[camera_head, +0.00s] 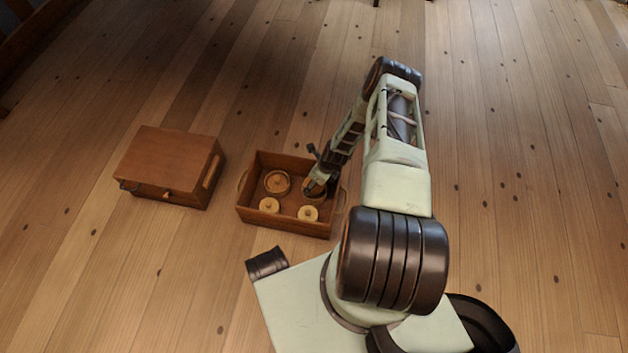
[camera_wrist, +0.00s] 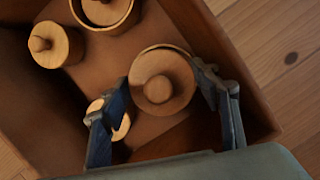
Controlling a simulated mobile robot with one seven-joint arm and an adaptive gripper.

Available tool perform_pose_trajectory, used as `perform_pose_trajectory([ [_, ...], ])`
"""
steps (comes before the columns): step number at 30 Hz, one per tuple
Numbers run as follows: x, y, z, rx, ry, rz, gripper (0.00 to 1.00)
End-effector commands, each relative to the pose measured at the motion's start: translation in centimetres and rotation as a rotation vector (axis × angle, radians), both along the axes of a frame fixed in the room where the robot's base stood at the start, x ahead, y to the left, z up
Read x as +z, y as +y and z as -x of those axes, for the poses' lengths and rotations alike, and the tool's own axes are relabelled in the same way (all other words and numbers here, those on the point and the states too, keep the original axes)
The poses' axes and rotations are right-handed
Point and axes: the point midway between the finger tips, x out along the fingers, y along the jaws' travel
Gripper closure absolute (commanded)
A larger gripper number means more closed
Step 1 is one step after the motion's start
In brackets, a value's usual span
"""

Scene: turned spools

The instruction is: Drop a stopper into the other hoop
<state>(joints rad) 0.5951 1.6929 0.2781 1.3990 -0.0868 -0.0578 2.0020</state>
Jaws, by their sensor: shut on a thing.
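My gripper (camera_wrist: 160,78) is shut on a round wooden stopper (camera_wrist: 158,88) with a knob, one finger on each side of it. The rim of a wooden hoop (camera_wrist: 165,48) shows just behind this stopper, so it is over or in that hoop; its height is unclear. In the head view my gripper (camera_head: 314,184) is low inside the tray, partly covering this hoop (camera_head: 318,196). Another hoop (camera_head: 277,183) stands to the left with a stopper (camera_wrist: 104,10) inside. Two loose stoppers lie nearer the front, one at left (camera_head: 269,205) and one at right (camera_head: 308,213), partly behind a finger in the wrist view.
The open wooden tray (camera_head: 284,222) has walls all round my gripper and side handles. A closed wooden box (camera_head: 170,160) stands to its left on the plank floor (camera_head: 520,120). Floor around both is clear.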

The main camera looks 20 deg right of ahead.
Motion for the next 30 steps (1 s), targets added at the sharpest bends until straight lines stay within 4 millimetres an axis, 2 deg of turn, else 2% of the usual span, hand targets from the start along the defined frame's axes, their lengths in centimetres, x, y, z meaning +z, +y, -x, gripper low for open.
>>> perform_pose_trajectory([
  [19,-0.4,0.0,0.0,-0.001,-0.001,0.000,0.70],
  [30,-1.3,0.0,0.0,-0.001,0.000,0.001,0.70],
])
